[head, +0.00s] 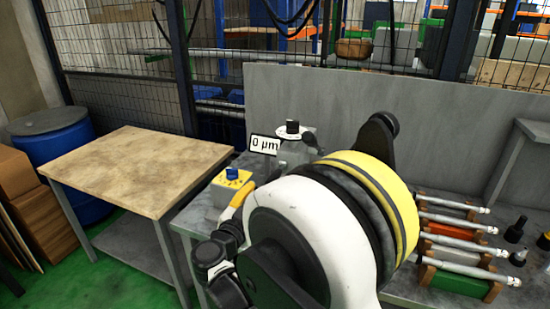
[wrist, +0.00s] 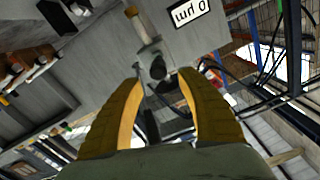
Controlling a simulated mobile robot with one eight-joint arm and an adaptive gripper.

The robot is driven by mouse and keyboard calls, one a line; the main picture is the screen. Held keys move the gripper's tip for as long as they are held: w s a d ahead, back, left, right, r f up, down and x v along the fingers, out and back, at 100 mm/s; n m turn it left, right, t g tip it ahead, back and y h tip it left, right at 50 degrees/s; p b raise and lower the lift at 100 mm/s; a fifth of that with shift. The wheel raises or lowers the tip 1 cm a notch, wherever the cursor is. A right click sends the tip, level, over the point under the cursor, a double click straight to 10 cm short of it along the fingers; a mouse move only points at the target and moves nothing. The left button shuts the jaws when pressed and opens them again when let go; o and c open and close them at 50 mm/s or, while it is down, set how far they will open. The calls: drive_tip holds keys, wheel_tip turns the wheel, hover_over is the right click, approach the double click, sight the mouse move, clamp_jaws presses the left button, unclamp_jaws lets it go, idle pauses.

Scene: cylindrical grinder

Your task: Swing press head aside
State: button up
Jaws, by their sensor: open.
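A grey bench device with a white disc and a black knob on top (head: 292,128) stands beside the "0 µm" sign (head: 265,145). It may be the press head, but I cannot tell for sure. In the wrist view its dark knob (wrist: 157,68) shows just beyond my fingertips, with the sign (wrist: 190,12) upper right and upside down. My gripper (wrist: 161,82) is open, its two tan fingers apart, with nothing seen held. Whether a finger touches the knob is unclear. In the head view my white and yellow arm hides part of the bench.
A yellow box with a blue knob (head: 232,184) sits on the bench, left of the device. A rack of metal rods (head: 458,243) stands on the right. A wooden-topped table (head: 135,168) and a blue barrel (head: 55,150) are on the left. A grey panel (head: 400,125) rises behind.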

sight(276, 172)
drive_tip(key=x, duration=0.3)
drive_tip(key=b+x, duration=0.1)
drive_tip(key=x, duration=0.2)
drive_tip(key=b+x, duration=0.1)
drive_tip(key=x, duration=0.2)
drive_tip(key=shift+s+d, duration=0.1)
drive_tip(key=shift+d, duration=0.15)
drive_tip(key=shift+w+d, duration=0.2)
drive_tip(key=shift+w, duration=0.45)
clamp_jaws()
